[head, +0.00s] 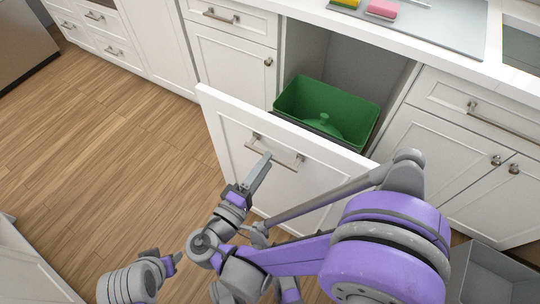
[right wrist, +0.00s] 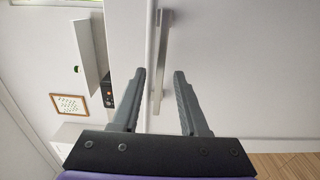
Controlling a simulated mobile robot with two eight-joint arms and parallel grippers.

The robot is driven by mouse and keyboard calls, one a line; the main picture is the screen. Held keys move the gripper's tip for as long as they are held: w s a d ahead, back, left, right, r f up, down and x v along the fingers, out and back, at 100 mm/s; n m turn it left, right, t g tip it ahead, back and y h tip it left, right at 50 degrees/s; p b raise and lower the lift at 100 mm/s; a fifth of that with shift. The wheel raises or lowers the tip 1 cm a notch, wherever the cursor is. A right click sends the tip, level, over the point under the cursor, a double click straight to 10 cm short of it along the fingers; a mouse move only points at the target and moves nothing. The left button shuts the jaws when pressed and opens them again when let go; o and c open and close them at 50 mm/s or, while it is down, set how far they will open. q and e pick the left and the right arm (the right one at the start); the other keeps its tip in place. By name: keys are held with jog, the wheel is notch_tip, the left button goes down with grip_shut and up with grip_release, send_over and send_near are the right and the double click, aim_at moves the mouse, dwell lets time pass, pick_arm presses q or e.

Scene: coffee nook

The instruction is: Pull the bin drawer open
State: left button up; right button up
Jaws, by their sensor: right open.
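The bin drawer (head: 232,122) stands pulled out from the cabinet, with a white front and a metal bar handle (head: 277,150). A green bin (head: 345,102) with a green lid-like piece shows inside behind the front. My right gripper (head: 267,157) is at the drawer front, close to the handle. In the right wrist view the fingers are apart, and the handle bar (right wrist: 166,45) runs between the directions of the two fingertips. I cannot tell whether either finger touches it.
White cabinets with closed doors and drawers (head: 232,60) flank the opening. A counter (head: 455,65) above holds yellow and pink sponges (head: 382,8) on a grey mat. An open grey box (head: 490,270) lies at the lower right. Wooden floor (head: 110,150) at left is clear.

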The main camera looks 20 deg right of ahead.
jog(key=v, duration=0.4)
dwell(0.5)
